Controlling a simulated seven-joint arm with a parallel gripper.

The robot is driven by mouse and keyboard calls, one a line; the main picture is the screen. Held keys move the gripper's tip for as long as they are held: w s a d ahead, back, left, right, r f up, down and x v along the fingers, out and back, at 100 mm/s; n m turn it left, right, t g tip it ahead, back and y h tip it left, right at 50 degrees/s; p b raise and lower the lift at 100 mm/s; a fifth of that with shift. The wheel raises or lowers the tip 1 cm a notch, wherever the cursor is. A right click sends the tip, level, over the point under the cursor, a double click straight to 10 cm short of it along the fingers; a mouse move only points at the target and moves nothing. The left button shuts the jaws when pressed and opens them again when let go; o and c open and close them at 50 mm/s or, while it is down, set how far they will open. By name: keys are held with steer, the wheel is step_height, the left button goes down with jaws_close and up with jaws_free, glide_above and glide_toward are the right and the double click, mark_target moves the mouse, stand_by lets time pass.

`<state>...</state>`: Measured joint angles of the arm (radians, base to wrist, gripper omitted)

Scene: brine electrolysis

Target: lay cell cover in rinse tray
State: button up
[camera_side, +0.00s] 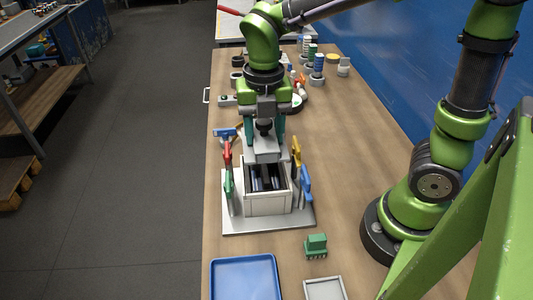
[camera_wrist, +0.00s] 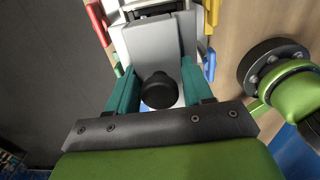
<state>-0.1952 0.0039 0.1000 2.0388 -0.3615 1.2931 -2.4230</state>
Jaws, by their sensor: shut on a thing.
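My gripper (camera_side: 265,130) points down over the cell, its teal fingers shut around the black knob (camera_wrist: 158,90) of the cell cover. The light grey cell cover (camera_side: 268,152) hangs below the fingers, at the rear of the grey box-shaped cell (camera_side: 266,205). The cell's top is at least partly uncovered, and dark upright plates (camera_side: 268,180) show inside. Whether the cover touches the cell's back rim I cannot tell. A blue tray (camera_side: 245,261) lies at the near table edge, empty; a smaller grey tray (camera_side: 325,283) is right of it. Neither is labelled as the rinse tray.
Red and green clips (camera_side: 227,165) stand left of the cell, yellow and blue ones (camera_side: 304,180) right. A green connector block (camera_side: 316,246) lies between the cell and the grey tray. Several bottles and jars (camera_side: 318,65) stand farther back.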

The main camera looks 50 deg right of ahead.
mark_target(256, 151)
steer(key=shift+n, duration=0.8)
steer(key=a, duration=0.1)
steer(key=s+a, duration=0.1)
steer(key=a, duration=0.2)
steer(key=shift+s+a, duration=0.4)
steer(key=s+a+f+n, duration=0.25)
steer(key=a+n, duration=0.35)
steer(key=n, duration=0.6)
steer(key=s+a+f+n, duration=0.2)
steer(key=s+a+n, duration=0.25)
steer(key=n, duration=0.65)
steer(key=s+a+f+n, duration=0.25)
steer(key=a+n, duration=0.35)
steer(key=n, duration=0.6)
steer(key=shift+m, duration=0.3)
steer(key=f, duration=0.6)
steer(key=s+f, duration=0.1)
steer(key=f, duration=0.2)
steer(key=shift+a+f, duration=0.1)
steer(key=shift+f, duration=0.05)
steer(key=shift+f, duration=0.1)
